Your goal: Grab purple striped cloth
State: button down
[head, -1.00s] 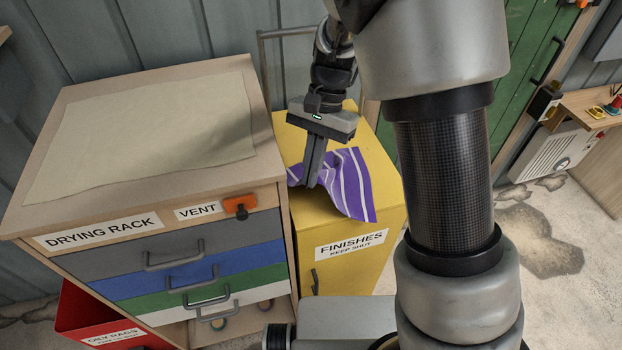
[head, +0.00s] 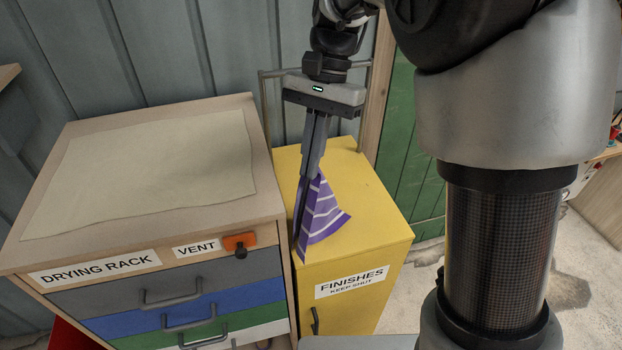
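The purple cloth with white stripes (head: 323,212) hangs in folds from my gripper (head: 307,180), above the top of the yellow FINISHES cabinet (head: 360,200). My gripper points down with its fingers closed on the cloth. The cloth's lower tip hangs by the cabinet's left front edge; I cannot tell if it still touches the cabinet. Part of the cloth is hidden behind the fingers.
The drying rack cabinet (head: 262,150) stands directly left of the yellow cabinet, with a pale sheet (head: 140,170) on its top. An orange latch (head: 239,242) sits on its front. A corrugated grey wall (head: 180,50) is behind.

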notch_tip(320, 180, up, 14)
jog(key=shift+f, duration=0.2)
jog(key=shift+s, duration=0.15)
